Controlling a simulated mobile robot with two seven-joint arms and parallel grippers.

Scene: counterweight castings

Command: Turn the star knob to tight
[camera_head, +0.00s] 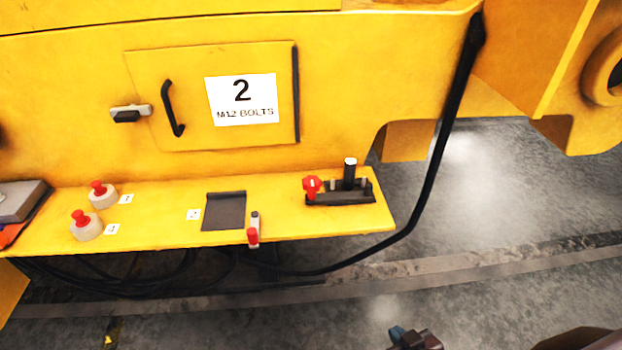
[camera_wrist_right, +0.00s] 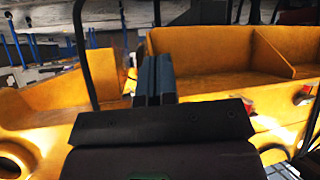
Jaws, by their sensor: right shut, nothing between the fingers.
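The red star knob (camera_head: 312,185) sits at the left end of a dark fixture (camera_head: 340,197) on the yellow ledge. Its tight mark cannot be read at this size. My right gripper (camera_head: 402,335) shows at the bottom edge of the head view, over the grey floor, well below and to the right of the knob and apart from it. In the right wrist view its fingers (camera_wrist_right: 154,78) are together with nothing between them. My left gripper is in neither view.
The yellow ledge (camera_head: 160,225) also bears two red-topped round buttons (camera_head: 80,218), a dark pad (camera_head: 224,211) and a small red-and-black part (camera_head: 254,230). A black hose (camera_head: 437,150) hangs right of the fixture. A panel door with a handle (camera_head: 172,108) stands behind.

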